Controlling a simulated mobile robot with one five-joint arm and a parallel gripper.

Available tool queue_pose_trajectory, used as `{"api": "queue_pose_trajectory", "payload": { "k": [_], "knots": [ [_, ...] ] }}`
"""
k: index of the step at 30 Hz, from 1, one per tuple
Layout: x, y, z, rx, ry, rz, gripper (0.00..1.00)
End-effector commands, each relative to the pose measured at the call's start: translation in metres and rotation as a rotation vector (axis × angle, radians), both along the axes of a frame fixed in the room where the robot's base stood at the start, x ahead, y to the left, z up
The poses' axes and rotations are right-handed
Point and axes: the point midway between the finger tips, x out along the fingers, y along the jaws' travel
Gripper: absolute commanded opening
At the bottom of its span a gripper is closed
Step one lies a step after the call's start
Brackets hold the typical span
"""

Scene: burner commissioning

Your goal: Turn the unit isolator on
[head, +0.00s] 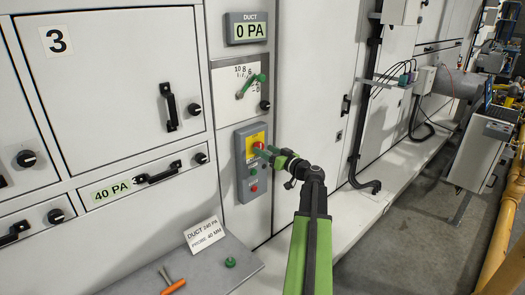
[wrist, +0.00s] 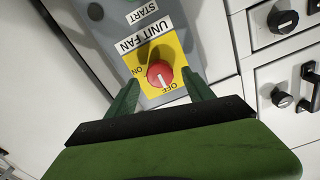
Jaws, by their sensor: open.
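The unit isolator is a red rotary knob (wrist: 160,74) on a yellow plate (wrist: 136,60) marked ON and OFF. In the wrist view the plate appears upside down, and the knob's white mark points toward OFF. In the head view the isolator (head: 255,143) is at the top of a grey control box (head: 241,186). My gripper (head: 264,152) is open in front of the knob. In the wrist view its green fingers (wrist: 158,88) lie on either side of the knob; contact cannot be told.
Below the isolator are a green button (head: 253,169) and a red button (head: 254,188). Above are a gauge with a green lever (head: 252,84) and a duct display (head: 248,29) reading 0 PA. A shelf (head: 190,262) with a sign and an orange-handled tool projects below left.

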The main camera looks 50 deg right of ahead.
Motion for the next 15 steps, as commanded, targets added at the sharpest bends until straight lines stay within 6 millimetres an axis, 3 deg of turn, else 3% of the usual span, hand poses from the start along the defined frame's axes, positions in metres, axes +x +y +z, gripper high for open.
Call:
{"api": "queue_pose_trajectory", "payload": {
  "k": [5,13,15],
  "knots": [
    [0.018,-0.002,0.0,0.0,0.0,0.001,0.61],
    [0.019,-0.002,0.0,0.0,0.0,-0.001,0.61],
    [0.019,-0.002,0.0,0.0,0.0,-0.001,0.54]
  ]
}}
